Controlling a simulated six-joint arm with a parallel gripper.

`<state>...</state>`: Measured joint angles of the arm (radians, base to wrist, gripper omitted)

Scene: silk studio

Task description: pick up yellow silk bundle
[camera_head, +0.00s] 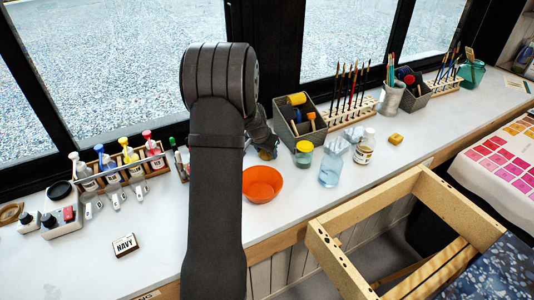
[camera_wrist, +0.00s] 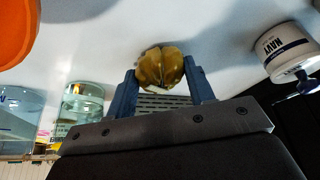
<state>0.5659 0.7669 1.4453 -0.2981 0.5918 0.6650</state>
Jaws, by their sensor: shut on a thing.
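The yellow silk bundle (camera_wrist: 161,66) is a rounded, gathered, golden-yellow lump in the wrist view. It sits between the two blue-grey fingers of my gripper (camera_wrist: 160,76), which are shut on it from both sides. In the head view my gripper (camera_head: 267,152) is low over the white counter behind the orange bowl, partly hidden by my arm. The bundle is hardly visible there. I cannot tell whether it touches the counter.
The orange bowl (camera_head: 262,184) is close in front of my gripper. Bottles in a wooden rack (camera_head: 127,174) stand left. A white NAVY jar (camera_wrist: 287,50) is near in the wrist view.

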